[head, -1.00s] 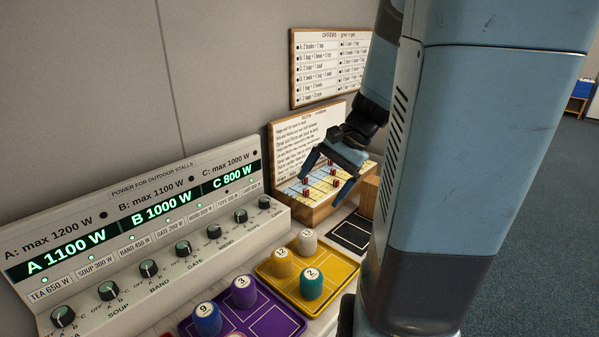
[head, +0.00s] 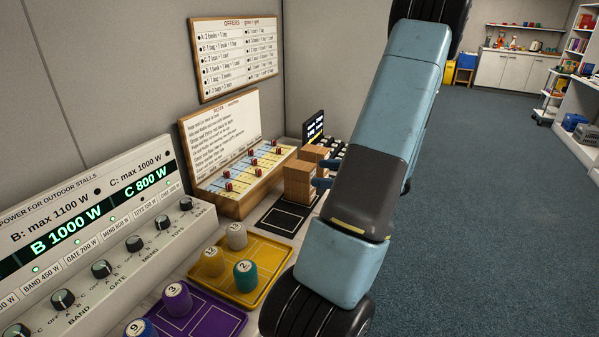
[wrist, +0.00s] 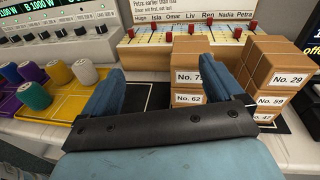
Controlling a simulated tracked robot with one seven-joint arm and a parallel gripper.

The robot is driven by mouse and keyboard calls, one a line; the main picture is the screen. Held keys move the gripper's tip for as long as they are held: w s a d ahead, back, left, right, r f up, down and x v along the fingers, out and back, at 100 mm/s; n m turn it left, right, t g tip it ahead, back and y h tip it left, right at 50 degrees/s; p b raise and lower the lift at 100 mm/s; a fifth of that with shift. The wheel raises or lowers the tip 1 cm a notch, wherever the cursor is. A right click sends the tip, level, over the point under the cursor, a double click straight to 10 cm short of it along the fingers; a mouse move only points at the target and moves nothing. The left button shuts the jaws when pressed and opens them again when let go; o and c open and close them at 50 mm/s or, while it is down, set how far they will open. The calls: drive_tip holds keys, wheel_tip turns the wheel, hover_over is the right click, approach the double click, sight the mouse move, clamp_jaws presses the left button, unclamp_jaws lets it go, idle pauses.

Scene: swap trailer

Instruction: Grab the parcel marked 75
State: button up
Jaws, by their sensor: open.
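In the wrist view, a cardboard parcel (wrist: 187,58) shows a label that reads "No. 7" before my right finger hides the rest, so its last digit cannot be read. It sits on top of a parcel marked 62 (wrist: 186,99). My gripper (wrist: 164,70) is open and empty. Its left finger is over the black mat, clear of the parcels. Its right finger overlaps the front of the left stack in the picture; whether it touches cannot be told. In the head view, the parcels (head: 298,182) stand beside my gripper, which my arm mostly hides.
A right stack holds parcels marked 29 (wrist: 284,66), 59 (wrist: 270,101) and 47 (wrist: 262,117). A board with red pegs (wrist: 135,47) stands behind. A yellow tray (wrist: 70,102) with several numbered cylinders is at the left. A black mat (head: 286,216) lies bare before the parcels.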

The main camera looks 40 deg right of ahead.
drive_tip(key=s+d+f+m+t+h, duration=0.2)
drive_tip(key=d+m, duration=0.1)
drive_tip(key=d, duration=0.1)
approach(300, 164)
drive_tip(key=w+a, duration=0.2)
drive_tip(key=w, duration=0.1)
drive_tip(key=shift+w+a+f, duration=0.1)
drive_tip(key=shift+w+f, duration=0.15)
drive_tip(key=shift+f, duration=0.15)
drive_tip(key=shift+x, duration=2.95)
drive_tip(key=shift+r, duration=0.2)
drive_tip(key=shift+c, duration=0.2)
drive_tip(key=c, duration=1.1)
drive_tip(key=shift+r, duration=0.1)
